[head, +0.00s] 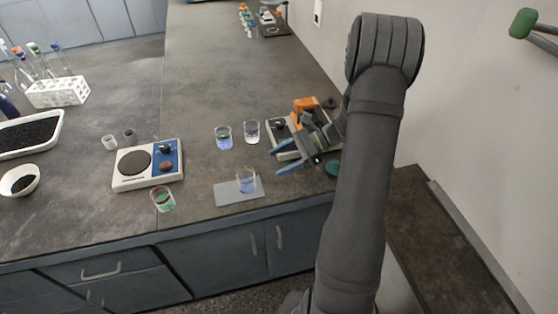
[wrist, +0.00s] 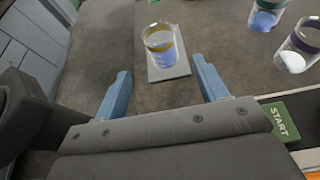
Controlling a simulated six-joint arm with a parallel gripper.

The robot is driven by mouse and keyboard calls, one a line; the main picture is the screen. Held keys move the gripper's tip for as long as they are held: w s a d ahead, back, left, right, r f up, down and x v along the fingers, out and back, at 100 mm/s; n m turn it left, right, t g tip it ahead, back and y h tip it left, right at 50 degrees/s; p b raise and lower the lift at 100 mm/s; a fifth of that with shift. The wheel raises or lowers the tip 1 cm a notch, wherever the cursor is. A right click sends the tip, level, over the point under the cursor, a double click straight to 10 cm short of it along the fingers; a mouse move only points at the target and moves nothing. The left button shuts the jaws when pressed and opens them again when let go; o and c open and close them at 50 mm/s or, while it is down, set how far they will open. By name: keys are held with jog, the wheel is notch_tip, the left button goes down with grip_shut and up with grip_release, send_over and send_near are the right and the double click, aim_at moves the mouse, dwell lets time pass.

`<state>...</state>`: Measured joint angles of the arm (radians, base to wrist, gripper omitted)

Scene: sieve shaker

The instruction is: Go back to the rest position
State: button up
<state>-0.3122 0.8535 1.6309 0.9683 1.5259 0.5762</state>
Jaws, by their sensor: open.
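My gripper (head: 283,161) is open and empty above the counter, in front of a device with an orange part (head: 305,104) that my arm partly hides. In the wrist view, the two blue fingers of my gripper (wrist: 163,86) are spread apart with nothing between them. A beaker with a yellow band and blue contents (wrist: 160,42) stands upright on a grey plate (wrist: 180,72), beyond the fingertips. In the head view that beaker (head: 246,181) is left of and below my gripper, on the plate (head: 226,197).
Two beakers (head: 223,137) (head: 252,132) stand left of my gripper. A hotplate (head: 120,181), a beaker with red and green (head: 163,201) and a tube rack (head: 58,93) stand farther left. A green START label (wrist: 284,121) shows in the wrist view. The counter's back middle is clear.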

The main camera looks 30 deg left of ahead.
aim_at(245, 171)
jog(key=x, duration=1.2)
jog(key=shift+r, duration=1.5)
jog(key=shift+f, duration=0.1)
